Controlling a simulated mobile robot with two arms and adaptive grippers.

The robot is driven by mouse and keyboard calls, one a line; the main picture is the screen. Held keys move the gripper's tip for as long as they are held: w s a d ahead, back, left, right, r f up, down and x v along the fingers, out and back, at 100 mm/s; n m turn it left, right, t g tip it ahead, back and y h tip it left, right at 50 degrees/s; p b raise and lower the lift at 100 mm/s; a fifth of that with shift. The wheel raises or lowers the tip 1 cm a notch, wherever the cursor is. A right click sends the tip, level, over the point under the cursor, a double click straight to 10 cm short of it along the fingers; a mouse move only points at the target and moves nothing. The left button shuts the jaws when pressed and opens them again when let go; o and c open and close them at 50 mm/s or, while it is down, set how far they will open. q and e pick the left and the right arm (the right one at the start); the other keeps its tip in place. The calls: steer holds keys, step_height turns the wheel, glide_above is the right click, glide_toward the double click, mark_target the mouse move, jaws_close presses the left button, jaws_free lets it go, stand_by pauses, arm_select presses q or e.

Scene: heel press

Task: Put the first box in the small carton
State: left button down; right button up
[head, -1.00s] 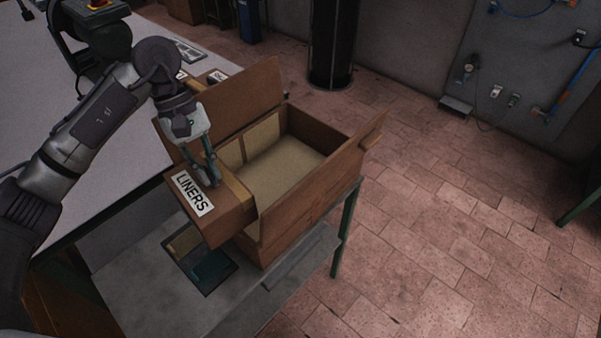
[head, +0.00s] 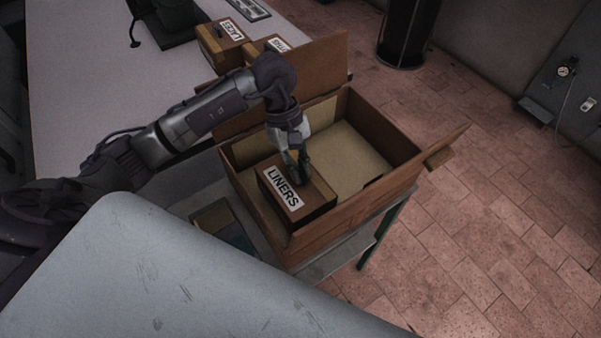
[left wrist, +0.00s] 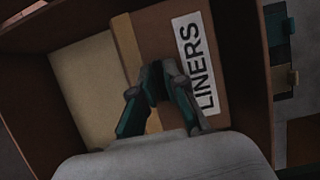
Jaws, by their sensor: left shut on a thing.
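The LINERS box (head: 313,204), brown with a white label, is inside the open carton (head: 338,235), at its left end. It also shows in the left wrist view (left wrist: 160,40). My left gripper (head: 301,180) is shut on the LINERS box from above. I cannot tell whether the box touches the carton's floor. The carton's flaps stand open, and the floor to the right of the box is bare. In the left wrist view, the gripper fingers (left wrist: 160,105) are over the box beside its label. My right gripper is not in view.
The carton stands on a grey stand (head: 325,262) with green legs. Two more labelled boxes, one marked LACES (head: 222,45), sit on the pale table (head: 90,80) behind the carton. A large grey surface covers the lower left. Tiled floor is clear at right.

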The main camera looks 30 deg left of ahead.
arm_select(q)
step_height(320, 180, down, 3)
steer(key=shift+w+f+p, duration=0.1)
steer(key=shift+p, duration=0.25)
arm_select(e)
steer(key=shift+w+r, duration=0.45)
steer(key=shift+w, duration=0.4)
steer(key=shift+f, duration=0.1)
arm_select(q)
steer(key=shift+f+b, duration=0.2)
steer(key=shift+b, duration=0.2)
steer(key=c, duration=1.2)
jaws_free()
steer(key=shift+r, duration=0.1)
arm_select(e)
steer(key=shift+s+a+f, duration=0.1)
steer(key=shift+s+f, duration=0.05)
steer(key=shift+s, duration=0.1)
